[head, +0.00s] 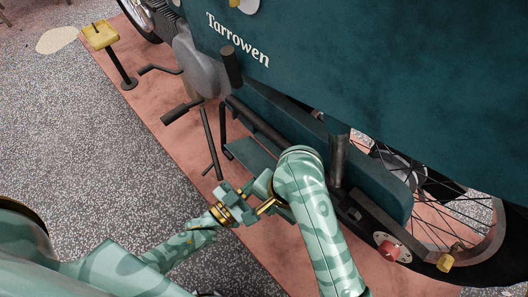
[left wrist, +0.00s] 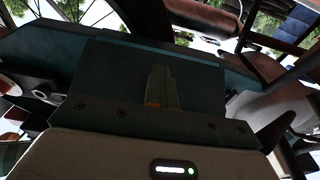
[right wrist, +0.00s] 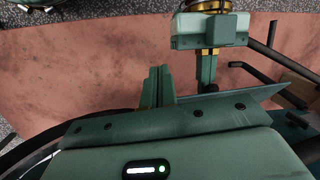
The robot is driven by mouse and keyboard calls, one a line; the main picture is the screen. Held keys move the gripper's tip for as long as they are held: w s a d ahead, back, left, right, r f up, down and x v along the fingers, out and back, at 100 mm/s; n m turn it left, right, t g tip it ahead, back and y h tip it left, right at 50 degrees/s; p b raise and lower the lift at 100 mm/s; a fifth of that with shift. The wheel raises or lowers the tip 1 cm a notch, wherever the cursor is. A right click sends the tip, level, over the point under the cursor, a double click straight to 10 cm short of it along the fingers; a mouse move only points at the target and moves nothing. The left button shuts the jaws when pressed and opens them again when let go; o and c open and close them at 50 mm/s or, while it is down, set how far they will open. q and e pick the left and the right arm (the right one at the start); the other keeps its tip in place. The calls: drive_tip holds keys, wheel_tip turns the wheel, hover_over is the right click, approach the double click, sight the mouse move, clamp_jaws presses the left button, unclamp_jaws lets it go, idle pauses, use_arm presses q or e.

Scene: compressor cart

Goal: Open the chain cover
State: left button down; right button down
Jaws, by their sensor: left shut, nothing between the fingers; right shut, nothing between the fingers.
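The chain cover is a long teal housing (head: 375,180) low on the motorcycle's side in the head view. A flat teal panel (head: 252,156) juts out from its lower edge. A dark flat panel (left wrist: 100,90) also stands behind my left fingers in the left wrist view; I cannot tell whether it touches them. My left gripper (head: 243,190) is shut and empty just below the jutting panel; its fingers show in the left wrist view (left wrist: 161,88). My right gripper (head: 266,203) is shut and empty close beside it; its fingers show in the right wrist view (right wrist: 158,87).
A large teal box marked Tarrowen (head: 380,70) overhangs the housing. Pedal-like levers (head: 180,110) project nearby. A yellow-topped stand (head: 100,36) is far left.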

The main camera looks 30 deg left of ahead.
drive_tip(key=w+a+r+m+t+h, duration=0.1)
drive_tip(key=w+a+r+t+h, duration=0.15)
drive_tip(key=r, duration=0.45)
drive_tip(key=w+a+r+m+t+h, duration=0.1)
drive_tip(key=w+a+r+t, duration=0.2)
drive_tip(key=r, duration=0.4)
drive_tip(key=g, duration=0.1)
hover_over(266, 164)
drive_tip(key=s+d, duration=0.2)
wheel_tip(266, 164, down, 9)
drive_tip(key=shift+w, duration=0.1)
drive_tip(key=shift+s+a+f, duration=0.15)
drive_tip(key=shift+s+f, duration=0.1)
drive_tip(key=shift+f, duration=0.35)
drive_tip(key=shift+s+a+f, duration=0.1)
drive_tip(key=shift+s+f, duration=0.15)
drive_tip(key=shift+f, duration=0.3)
drive_tip(key=shift+s+a+f, duration=0.1)
drive_tip(key=shift+s+f, duration=0.25)
drive_tip(key=shift+f, duration=0.35)
